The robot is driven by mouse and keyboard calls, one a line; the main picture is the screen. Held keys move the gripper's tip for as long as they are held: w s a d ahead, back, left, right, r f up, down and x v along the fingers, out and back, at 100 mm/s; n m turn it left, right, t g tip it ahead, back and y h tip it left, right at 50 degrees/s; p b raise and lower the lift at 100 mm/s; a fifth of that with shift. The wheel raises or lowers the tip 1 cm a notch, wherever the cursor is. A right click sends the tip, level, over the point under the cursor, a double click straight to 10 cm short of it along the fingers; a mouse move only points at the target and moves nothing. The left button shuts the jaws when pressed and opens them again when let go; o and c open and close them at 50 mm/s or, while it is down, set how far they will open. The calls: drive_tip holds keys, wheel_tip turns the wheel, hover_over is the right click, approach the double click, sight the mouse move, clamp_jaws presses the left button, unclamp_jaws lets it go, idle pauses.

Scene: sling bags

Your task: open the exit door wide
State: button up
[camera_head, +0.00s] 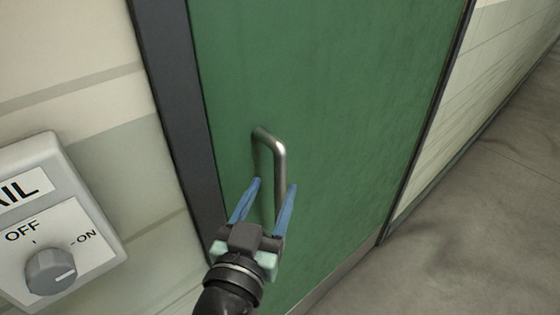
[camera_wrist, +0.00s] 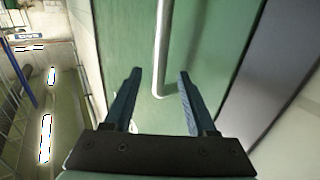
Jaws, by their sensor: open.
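The exit door (camera_head: 330,80) is a green panel that fills the middle of the head view. It also fills the middle of the wrist view (camera_wrist: 215,40). A metal bar handle (camera_head: 278,155) is fixed upright near the door's left edge. My gripper (camera_head: 274,184) is open at the lower part of the handle, with its blue fingers apart. In the wrist view the handle (camera_wrist: 161,50) runs down between the two fingers (camera_wrist: 159,72), nearer the middle, and I see no finger touching it. I cannot tell how deep the handle lies between them.
A dark door frame (camera_head: 170,100) stands left of the door. A grey switch box (camera_head: 100,205) with an OFF/ON knob (camera_head: 50,270) is on the wall at the left. Bare grey floor (camera_head: 470,220) and a pale tiled wall (camera_head: 480,100) lie to the right.

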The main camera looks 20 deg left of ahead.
sight(279, 176)
drive_tip(key=w+p, duration=0.1)
drive_tip(key=w, duration=0.4)
drive_tip(key=shift+w, duration=0.35)
drive_tip(key=shift+c, duration=0.4)
clamp_jaws()
idle(0.8)
